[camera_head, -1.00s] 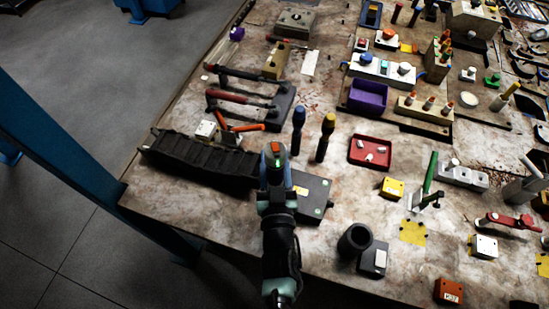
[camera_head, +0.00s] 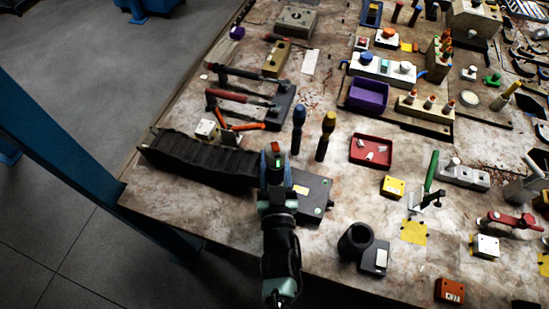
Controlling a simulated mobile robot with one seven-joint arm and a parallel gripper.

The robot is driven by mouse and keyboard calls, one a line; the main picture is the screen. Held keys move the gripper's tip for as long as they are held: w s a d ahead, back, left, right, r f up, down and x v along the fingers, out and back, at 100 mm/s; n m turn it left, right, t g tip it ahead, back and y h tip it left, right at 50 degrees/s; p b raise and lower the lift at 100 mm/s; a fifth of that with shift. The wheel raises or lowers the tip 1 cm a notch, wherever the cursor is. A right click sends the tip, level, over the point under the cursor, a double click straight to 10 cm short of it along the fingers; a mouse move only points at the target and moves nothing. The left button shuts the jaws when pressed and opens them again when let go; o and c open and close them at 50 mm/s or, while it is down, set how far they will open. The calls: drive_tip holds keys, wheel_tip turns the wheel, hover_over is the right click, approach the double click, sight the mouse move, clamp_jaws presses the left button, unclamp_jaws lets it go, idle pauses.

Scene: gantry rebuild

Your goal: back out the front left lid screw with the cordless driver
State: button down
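A dark grey flat box (camera_head: 316,188) with small pale green dots near its corners and a pale label lies near the table's front left edge. My arm reaches up from the bottom and covers the box's left part, including its front left corner. The end of my arm with my gripper (camera_head: 275,165) is over that left side; an orange and green top part shows there. The fingers are hidden beneath it, so I cannot see what they hold. I cannot make out the cordless driver or the front left screw. A black open cup (camera_head: 355,240) stands to the right.
A black ribbed strip (camera_head: 195,160) lies left of my arm. Blue (camera_head: 298,130) and yellow (camera_head: 326,135) handled tools stand upright behind the box. A red tray (camera_head: 352,158) is to the right. Bare table lies between box and cup.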

idle(0.9)
drive_tip(key=shift+r+p, duration=1.85)
drive_tip(key=shift+r, duration=0.05)
wheel_tip(320, 180, up, 4)
drive_tip(key=p, duration=0.3)
drive_tip(key=shift+p, duration=0.4)
